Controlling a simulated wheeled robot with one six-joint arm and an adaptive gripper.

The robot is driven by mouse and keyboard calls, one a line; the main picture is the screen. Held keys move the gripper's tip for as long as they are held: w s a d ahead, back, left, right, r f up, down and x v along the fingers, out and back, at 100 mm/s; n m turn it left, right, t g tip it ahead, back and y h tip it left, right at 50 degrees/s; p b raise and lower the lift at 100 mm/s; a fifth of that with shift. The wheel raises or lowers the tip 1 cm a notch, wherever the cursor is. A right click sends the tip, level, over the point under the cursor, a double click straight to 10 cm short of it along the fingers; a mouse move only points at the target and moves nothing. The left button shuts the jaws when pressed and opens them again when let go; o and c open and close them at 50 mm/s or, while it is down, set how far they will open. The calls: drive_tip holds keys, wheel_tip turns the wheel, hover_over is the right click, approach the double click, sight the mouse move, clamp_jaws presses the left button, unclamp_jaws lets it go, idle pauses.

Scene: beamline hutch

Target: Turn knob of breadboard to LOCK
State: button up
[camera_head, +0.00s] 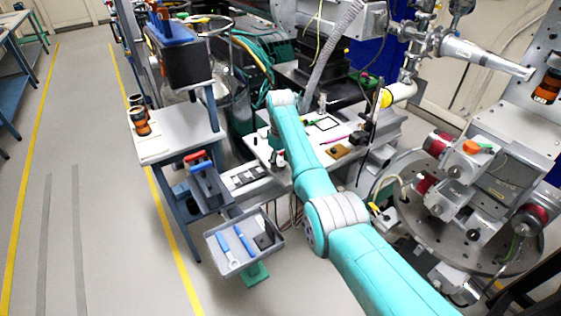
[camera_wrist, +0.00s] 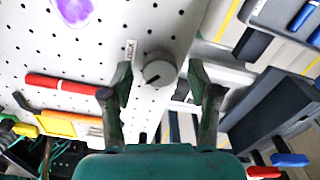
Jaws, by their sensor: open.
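The knob (camera_wrist: 158,72) is a round grey dial on the white perforated breadboard (camera_wrist: 100,45) in the wrist view. A dark pointer line on it aims toward the lower left. A small label reading LOCK (camera_wrist: 131,50) lies up and to the left of the knob. My gripper (camera_wrist: 160,78) is open, with one dark finger on each side of the knob and gaps showing between fingers and knob. In the head view the white breadboard (camera_head: 262,148) is partly hidden by my teal arm, and I cannot clearly make out the knob or fingertips there.
A red marker (camera_wrist: 62,84) and an orange item (camera_wrist: 72,124) lie left of my gripper. A grey tray (camera_head: 218,262) with blue-handled tools stands before the breadboard. A round stage (camera_head: 405,225) crowds the right; floor is free at left.

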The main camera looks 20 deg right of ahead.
drive_tip(key=shift+c, duration=0.3)
drive_tip(key=c, duration=1.1)
drive_tip(key=m, duration=0.5)
drive_tip(key=shift+m, duration=0.3)
drive_tip(key=shift+d+m, duration=0.1)
drive_tip(key=shift+m, duration=2.2)
